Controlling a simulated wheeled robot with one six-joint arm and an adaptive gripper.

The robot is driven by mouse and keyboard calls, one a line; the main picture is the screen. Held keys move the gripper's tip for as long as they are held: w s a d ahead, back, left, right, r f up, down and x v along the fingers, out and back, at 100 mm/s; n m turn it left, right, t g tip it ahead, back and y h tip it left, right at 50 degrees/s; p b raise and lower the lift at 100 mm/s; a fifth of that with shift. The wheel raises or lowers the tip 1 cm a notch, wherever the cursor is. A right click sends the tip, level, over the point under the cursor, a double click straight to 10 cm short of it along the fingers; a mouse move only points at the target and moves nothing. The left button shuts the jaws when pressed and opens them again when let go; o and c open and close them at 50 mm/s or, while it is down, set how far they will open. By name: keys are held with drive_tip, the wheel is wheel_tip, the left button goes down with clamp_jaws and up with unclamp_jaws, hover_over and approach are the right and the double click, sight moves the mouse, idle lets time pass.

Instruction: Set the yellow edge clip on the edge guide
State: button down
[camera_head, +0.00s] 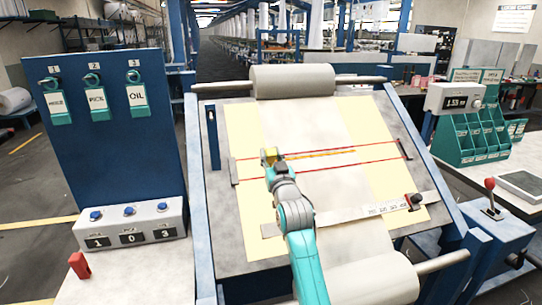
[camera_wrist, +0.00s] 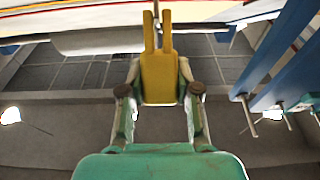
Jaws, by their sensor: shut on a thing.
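My gripper (camera_wrist: 158,68) is shut on the yellow edge clip (camera_wrist: 160,84), which has two prongs pointing away from the palm. A finger presses on each side of the clip. In the head view my gripper (camera_head: 270,156) is over the upper left part of the sloped board, and the clip is hard to make out there. No part is clearly marked as the edge guide. A narrow blue upright bar (camera_head: 213,137) at the board's left edge may be it, left of my gripper and apart from it.
The sloped board (camera_head: 222,240) carries cream sheets, red lines and a ruler (camera_head: 370,211). A cloth roll (camera_head: 292,81) lies above. A blue switch panel (camera_head: 105,150) stands left, with a button box (camera_head: 130,222) and red block (camera_head: 80,265). Blue bars with metal pegs (camera_wrist: 285,60) show at right in the wrist view.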

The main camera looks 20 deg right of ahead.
drive_tip(key=shift+w+f, duration=0.45)
drive_tip(key=shift+f, duration=0.15)
drive_tip(key=c, duration=0.7)
unclamp_jaws()
drive_tip(key=shift+c, duration=0.2)
drive_tip(key=shift+s, duration=0.1)
drive_tip(key=v, duration=1.1)
drive_tip(key=shift+s, duration=0.4)
